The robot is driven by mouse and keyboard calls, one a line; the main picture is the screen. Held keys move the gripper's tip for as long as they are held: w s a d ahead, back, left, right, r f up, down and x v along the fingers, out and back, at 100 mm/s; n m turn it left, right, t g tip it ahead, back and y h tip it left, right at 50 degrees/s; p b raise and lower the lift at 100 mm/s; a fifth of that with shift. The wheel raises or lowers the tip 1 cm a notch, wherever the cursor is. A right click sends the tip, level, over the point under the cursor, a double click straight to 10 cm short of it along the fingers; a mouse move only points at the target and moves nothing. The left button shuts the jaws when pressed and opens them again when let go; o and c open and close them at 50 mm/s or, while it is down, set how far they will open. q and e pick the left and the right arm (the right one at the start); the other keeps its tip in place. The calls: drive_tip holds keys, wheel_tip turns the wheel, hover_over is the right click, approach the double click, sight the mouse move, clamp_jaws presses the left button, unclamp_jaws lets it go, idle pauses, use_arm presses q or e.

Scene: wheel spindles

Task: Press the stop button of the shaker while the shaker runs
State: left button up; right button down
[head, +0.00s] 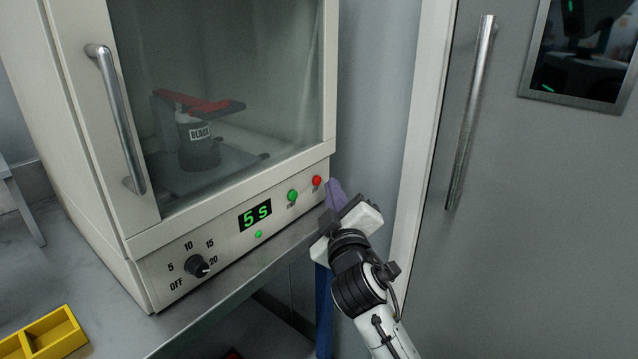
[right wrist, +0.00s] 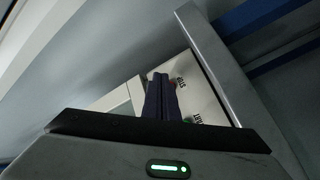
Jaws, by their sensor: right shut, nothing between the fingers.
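The shaker (head: 160,235) is a cream cabinet with a glass door. Its red stop button (head: 317,181) is at the right end of the front panel, beside the green button (head: 292,196). The display (head: 255,215) reads "5 s" in green, and a small green light (head: 258,234) is lit below it. My right gripper (head: 334,190) is shut and empty, its fingertips just right of the stop button; I cannot tell whether they touch the panel. In the right wrist view the shut fingers (right wrist: 161,97) point at the panel near the button labels. My left gripper is not in view.
Behind the glass, a bottle labelled BLACK (head: 199,140) stands under a red clamp (head: 190,101). A dial (head: 197,266) is at the panel's left. A yellow tray (head: 45,335) lies at lower left. A grey door with a long handle (head: 470,115) stands at right.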

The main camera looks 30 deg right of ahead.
idle(0.3)
idle(0.9)
idle(0.7)
drive_tip(key=shift+w, duration=0.15)
drive_tip(key=shift+w+a, duration=0.15)
drive_tip(key=shift+w, duration=0.1)
idle(0.5)
